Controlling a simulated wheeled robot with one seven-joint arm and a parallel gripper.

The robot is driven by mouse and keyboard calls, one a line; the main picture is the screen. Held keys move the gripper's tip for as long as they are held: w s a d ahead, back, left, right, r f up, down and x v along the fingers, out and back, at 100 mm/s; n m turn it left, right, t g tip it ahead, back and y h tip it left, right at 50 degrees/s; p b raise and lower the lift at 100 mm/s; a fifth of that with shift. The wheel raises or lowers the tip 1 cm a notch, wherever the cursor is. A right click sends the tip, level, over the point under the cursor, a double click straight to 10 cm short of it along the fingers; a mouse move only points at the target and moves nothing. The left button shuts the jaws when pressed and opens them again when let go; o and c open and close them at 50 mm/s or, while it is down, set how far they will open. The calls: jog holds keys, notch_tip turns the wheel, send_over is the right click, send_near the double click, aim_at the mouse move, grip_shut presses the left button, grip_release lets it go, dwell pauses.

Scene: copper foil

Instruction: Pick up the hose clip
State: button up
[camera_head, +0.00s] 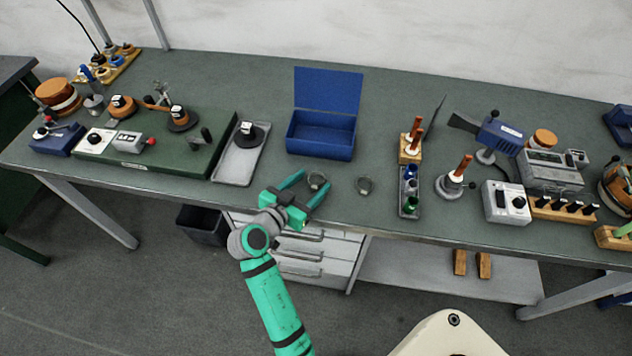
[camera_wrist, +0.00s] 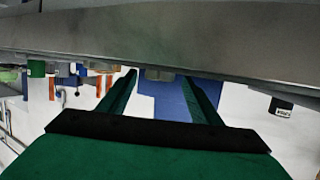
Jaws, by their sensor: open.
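Two small metal rings that look like hose clips lie on the green bench top in the head view. One ring (camera_head: 317,181) is at the open end of my gripper, and the other ring (camera_head: 364,186) lies to its right. My gripper (camera_head: 313,180) is open at the front of the bench, its fingers pointing toward the back, with the left ring showing between the fingertips. The head view does not show whether they touch it. In the wrist view, the two fingers (camera_wrist: 161,77) are apart, with a small blurred greyish shape between their tips.
An open blue box (camera_head: 320,145) stands behind the rings. A grey tray (camera_head: 238,165) with a black part is to the left. A narrow rack (camera_head: 409,205) of small coloured parts stands to the right. Bare bench top surrounds the right ring.

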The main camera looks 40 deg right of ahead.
jog(key=c, duration=1.1)
jog(key=shift+r, duration=0.15)
